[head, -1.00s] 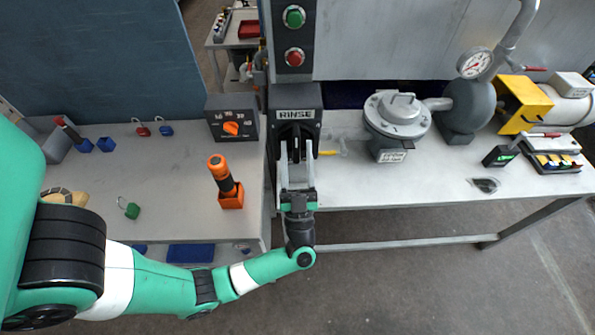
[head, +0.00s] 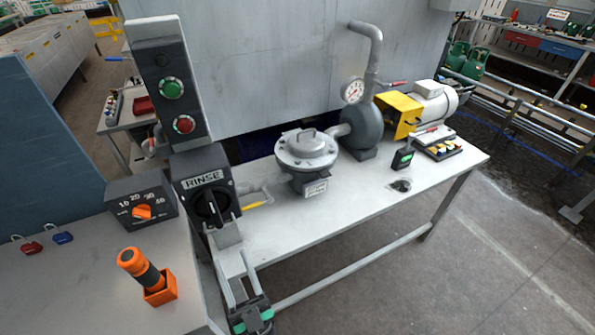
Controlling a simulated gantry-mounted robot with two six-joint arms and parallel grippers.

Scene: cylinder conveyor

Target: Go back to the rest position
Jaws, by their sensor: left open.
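My left gripper (head: 230,262) is at the bottom of the head view, left of centre. Its two fingers are apart and nothing shows between them. They point up toward the dark RINSE switch box (head: 205,187). The box's black rotary knob (head: 212,208) is just above the fingertips, and the gripper appears clear of it. Most of my left arm is below the picture's edge. My right gripper is not in view.
A control panel with a green button (head: 171,89) and a red button (head: 184,125) stands above the box. An orange-handled tool (head: 140,268) stands in an orange holder (head: 160,290) at left. A pump assembly (head: 306,155) occupies the right bench (head: 350,205).

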